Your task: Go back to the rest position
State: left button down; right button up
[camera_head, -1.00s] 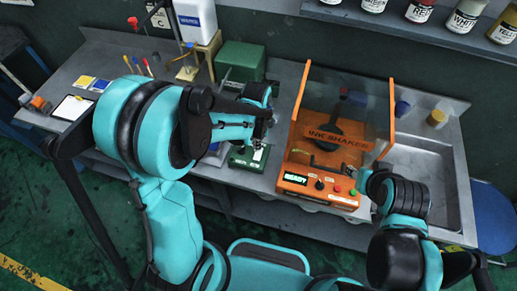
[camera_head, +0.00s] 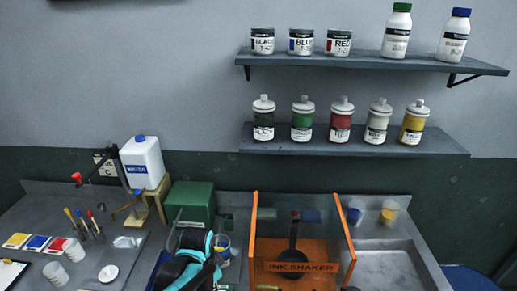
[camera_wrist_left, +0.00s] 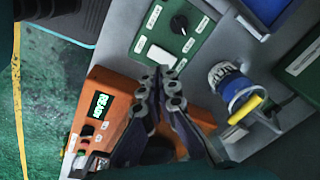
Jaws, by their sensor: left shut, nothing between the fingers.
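My left gripper (camera_wrist_left: 158,82) shows in the left wrist view with its fingertips together and nothing between them. It hangs above the bench, between the orange ink shaker (camera_wrist_left: 105,95) and a green device with a black knob (camera_wrist_left: 180,25). In the head view only part of my left arm (camera_head: 190,268) shows at the bottom edge, left of the shaker, and the fingertips cannot be made out there. My right gripper is in neither current view.
Two wall shelves (camera_head: 350,141) hold jars and bottles. A blue container with a yellow part (camera_wrist_left: 232,88) is near the left gripper.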

pick_arm(q)
jog(key=s+a+r+n+t+b, duration=0.1)
jog(key=s+a+n+t+b, duration=0.2)
jog(key=s+n+t+b, duration=0.2)
jog(key=s+n+b, duration=0.2)
jog(key=s+n, duration=0.2)
jog(key=shift+a+r+n+t, duration=0.3)
jog(key=shift+r+n+t, duration=0.1)
